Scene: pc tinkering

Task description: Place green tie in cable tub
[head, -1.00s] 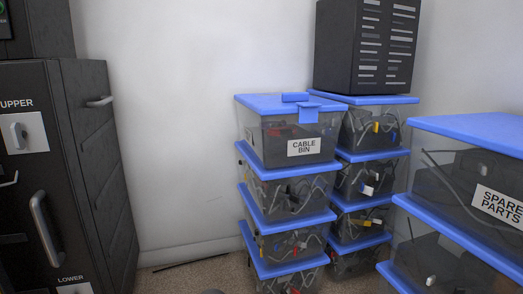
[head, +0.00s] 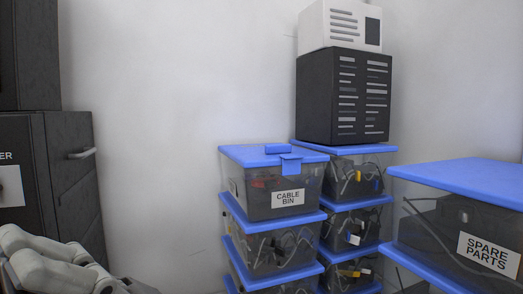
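The cable tub, labelled "CABLE BIN" (head: 270,190), is the top clear box of the front stack in the middle of the head view. No green tie can be made out. My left arm shows at the lower left; its gripper end (head: 120,287) is partly cut off by the bottom edge, and its fingers cannot be read. My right gripper is out of view.
More clear boxes with cables stand below and behind the cable tub. A black case (head: 345,95) with a white box (head: 340,25) on top stands behind. A "SPARE PARTS" box (head: 450,225) is at the right, a black cabinet (head: 70,170) at the left. Bare wall lies between.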

